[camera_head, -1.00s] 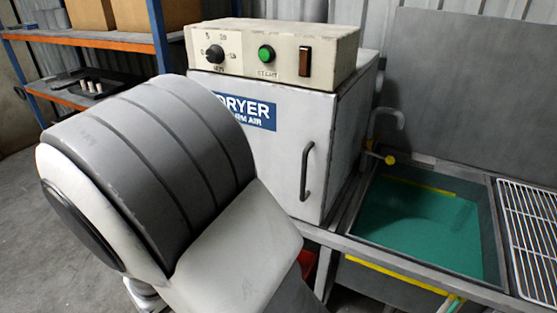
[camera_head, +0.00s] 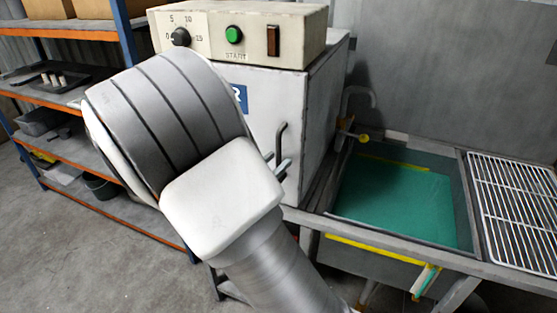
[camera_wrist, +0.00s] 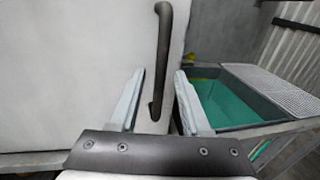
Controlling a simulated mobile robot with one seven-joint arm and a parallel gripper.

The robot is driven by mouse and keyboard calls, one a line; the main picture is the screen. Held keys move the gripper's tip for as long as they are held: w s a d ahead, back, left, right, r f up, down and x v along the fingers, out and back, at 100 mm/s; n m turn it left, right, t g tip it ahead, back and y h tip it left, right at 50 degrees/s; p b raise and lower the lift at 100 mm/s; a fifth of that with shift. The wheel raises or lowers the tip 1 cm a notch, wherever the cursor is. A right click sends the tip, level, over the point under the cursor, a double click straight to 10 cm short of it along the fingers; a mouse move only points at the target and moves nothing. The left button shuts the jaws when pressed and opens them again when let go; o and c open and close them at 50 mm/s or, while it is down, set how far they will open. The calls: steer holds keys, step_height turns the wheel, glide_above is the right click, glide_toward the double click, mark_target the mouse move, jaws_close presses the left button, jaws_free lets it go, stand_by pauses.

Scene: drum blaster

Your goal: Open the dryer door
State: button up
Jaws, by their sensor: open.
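The dryer (camera_head: 290,95) is a white box with a control panel (camera_head: 240,38) on top. Its door (camera_wrist: 70,70) looks shut. The dark vertical bar handle (camera_wrist: 161,50) is near the door's right edge. It also shows in the head view (camera_head: 280,141). My gripper (camera_wrist: 158,74) is open. In the wrist view its two pale fingers are on either side of the handle's lower part, left and right. I cannot tell whether they touch it. In the head view my arm hides most of the door and most of my gripper.
A sink basin with a green bottom (camera_head: 395,205) and a tap (camera_head: 350,115) stand to the right of the dryer. A wire rack (camera_head: 515,205) is further right. Shelving (camera_head: 85,150) with trays stands at the left. The floor (camera_head: 70,250) at lower left is clear.

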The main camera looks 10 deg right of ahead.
steer(key=shift+x, duration=0.9)
steer(key=shift+c, duration=0.3)
jaws_close()
stand_by(0.6)
